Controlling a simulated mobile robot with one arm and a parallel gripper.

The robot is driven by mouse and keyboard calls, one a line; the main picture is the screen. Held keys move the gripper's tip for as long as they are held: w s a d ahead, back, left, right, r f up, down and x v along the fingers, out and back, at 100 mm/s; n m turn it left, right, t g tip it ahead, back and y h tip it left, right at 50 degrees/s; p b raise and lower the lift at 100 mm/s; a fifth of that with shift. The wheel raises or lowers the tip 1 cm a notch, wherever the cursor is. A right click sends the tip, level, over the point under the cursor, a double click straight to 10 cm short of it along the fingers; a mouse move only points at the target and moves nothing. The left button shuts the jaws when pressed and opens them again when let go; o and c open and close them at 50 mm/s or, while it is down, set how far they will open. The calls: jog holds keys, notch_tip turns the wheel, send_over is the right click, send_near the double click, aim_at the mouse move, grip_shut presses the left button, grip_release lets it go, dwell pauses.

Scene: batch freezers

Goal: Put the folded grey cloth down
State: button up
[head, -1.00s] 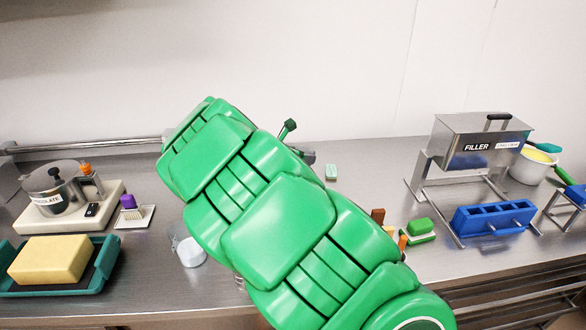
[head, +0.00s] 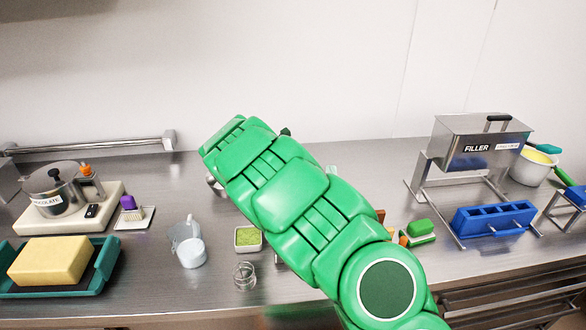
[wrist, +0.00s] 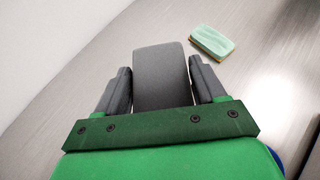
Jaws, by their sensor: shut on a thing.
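The folded grey cloth (wrist: 160,80) shows in the wrist view as a dark grey, rounded slab between the two fingers. My gripper (wrist: 160,68) is shut on it, one finger along each side. The steel counter (wrist: 120,35) lies beyond and below; I cannot tell whether the cloth touches it. In the head view my green arm hides the gripper and the cloth.
A pale green sponge-like block (wrist: 212,40) lies on the counter just beyond the right finger. A small tub of green stuff (head: 248,238), a wire coil (head: 245,275) and a clear jug (head: 187,245) stand left of my arm. The filler (head: 480,145) stands right.

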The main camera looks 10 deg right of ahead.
jog(key=shift+w+f, duration=0.4)
jog(key=shift+f, duration=1.75)
jog(key=shift+f, duration=0.15)
jog(key=o, duration=1)
jog(key=shift+s+a+r, duration=0.25)
jog(key=shift+a+r, duration=0.2)
jog(key=v, duration=1.1)
jog(key=shift+f, duration=0.1)
